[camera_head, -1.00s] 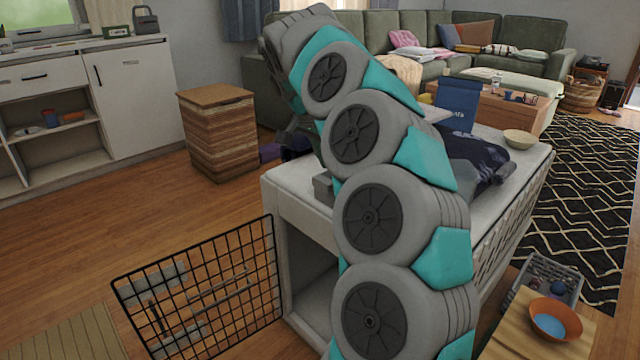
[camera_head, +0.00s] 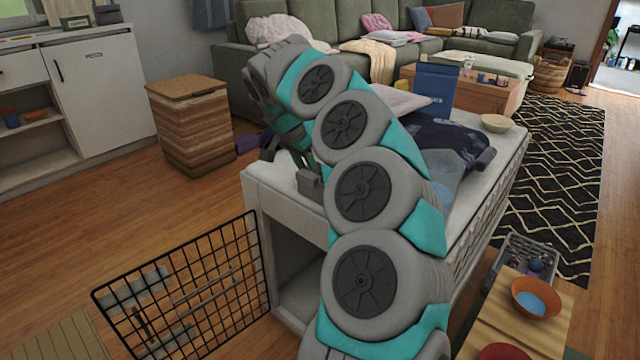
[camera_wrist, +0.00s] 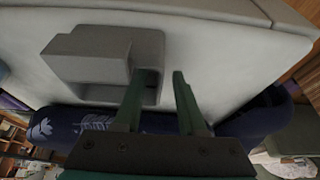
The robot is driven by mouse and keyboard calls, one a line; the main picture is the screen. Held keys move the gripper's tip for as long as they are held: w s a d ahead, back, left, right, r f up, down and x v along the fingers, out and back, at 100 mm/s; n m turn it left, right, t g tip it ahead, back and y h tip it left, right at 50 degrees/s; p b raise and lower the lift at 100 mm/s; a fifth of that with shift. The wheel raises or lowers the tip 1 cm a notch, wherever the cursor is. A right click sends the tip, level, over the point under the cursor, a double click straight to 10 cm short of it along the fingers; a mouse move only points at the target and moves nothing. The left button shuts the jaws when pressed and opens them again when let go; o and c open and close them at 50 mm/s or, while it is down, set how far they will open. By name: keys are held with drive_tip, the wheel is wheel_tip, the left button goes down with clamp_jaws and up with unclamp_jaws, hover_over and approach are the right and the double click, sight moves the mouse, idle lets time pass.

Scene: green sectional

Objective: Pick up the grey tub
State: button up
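The grey tub (camera_wrist: 88,58) is a small blocky container on the white top of the crate. It fills the upper left of the wrist view. In the head view the tub (camera_head: 309,186) shows at the crate's near left edge, partly hidden by my arm. My gripper (camera_wrist: 163,75) is open at the tub's right end. Its left finger overlaps the tub's open part and its right finger is outside the right wall, with a gap between them. Whether either finger touches the wall I cannot tell. In the head view my arm hides most of the gripper (camera_head: 302,160).
The white crate (camera_head: 290,207) has an open wire door (camera_head: 190,290). Dark blue cloth (camera_head: 450,140), a blue box (camera_head: 436,88) and a cream bowl (camera_head: 497,123) are on its top. An orange bowl (camera_head: 535,298) and a red bowl (camera_head: 505,352) are at lower right.

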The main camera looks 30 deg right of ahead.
drive_tip(key=shift+f, duration=0.1)
clamp_jaws()
idle(0.3)
idle(0.4)
drive_tip(key=shift+r, duration=1.8)
drive_tip(key=shift+s+a+b, duration=0.2)
drive_tip(key=shift+s+b, duration=0.3)
drive_tip(key=shift+s, duration=0.35)
drive_tip(key=s+a+r+b, duration=0.1)
drive_tip(key=s+a+b, duration=0.1)
drive_tip(key=s, duration=1.2)
drive_tip(key=shift+a+r, duration=0.2)
drive_tip(key=shift+a, duration=0.5)
drive_tip(key=shift+w, duration=0.1)
